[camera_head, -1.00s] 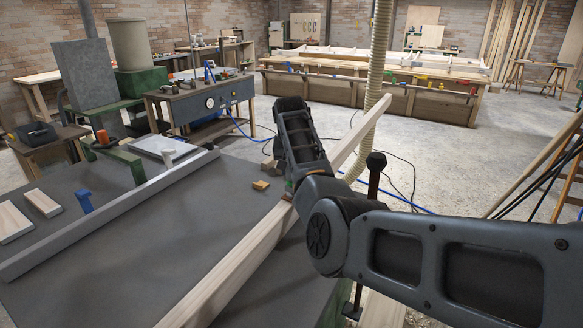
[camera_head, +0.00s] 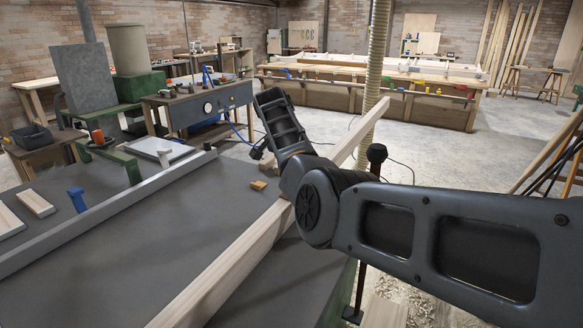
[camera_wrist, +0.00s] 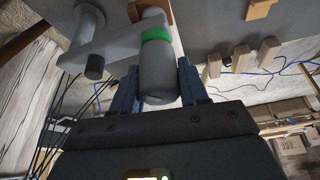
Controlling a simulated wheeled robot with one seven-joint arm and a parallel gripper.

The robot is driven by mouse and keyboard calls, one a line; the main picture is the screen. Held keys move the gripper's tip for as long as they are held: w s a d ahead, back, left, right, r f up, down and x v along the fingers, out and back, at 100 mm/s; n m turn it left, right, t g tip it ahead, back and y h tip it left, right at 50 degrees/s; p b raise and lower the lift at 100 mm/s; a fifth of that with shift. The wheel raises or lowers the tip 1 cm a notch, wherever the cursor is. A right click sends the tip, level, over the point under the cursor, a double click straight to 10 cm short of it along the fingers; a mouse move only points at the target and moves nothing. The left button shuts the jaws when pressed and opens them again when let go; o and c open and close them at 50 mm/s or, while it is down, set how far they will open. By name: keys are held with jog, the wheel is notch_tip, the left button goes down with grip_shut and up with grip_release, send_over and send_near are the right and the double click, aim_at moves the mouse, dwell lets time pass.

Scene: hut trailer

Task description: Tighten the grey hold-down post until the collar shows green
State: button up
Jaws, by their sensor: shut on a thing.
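In the wrist view the grey hold-down post (camera_wrist: 158,78) stands between the two blue fingers of my gripper (camera_wrist: 157,88), which is shut on it. A bright green band (camera_wrist: 155,35) shows around the collar at the post's far end. A grey arm (camera_wrist: 100,48) with a black-tipped peg (camera_wrist: 94,66) reaches out beside the collar. In the head view my arm covers the post, and the fingers cannot be made out there.
A long timber beam (camera_head: 225,265) lies across the dark table (camera_head: 120,240), passing behind my arm. A grey rail (camera_head: 100,212), a blue peg (camera_head: 77,199) and an ochre block (camera_head: 258,185) are on the table. A black-knobbed post (camera_head: 376,155) stands right of the beam.

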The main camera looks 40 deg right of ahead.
dwell(0.4)
jog(key=o, duration=1)
jog(key=shift+c, duration=0.2)
jog(key=v, duration=0.7)
jog(key=shift+r+b, duration=0.4)
jog(key=shift+a, duration=0.1)
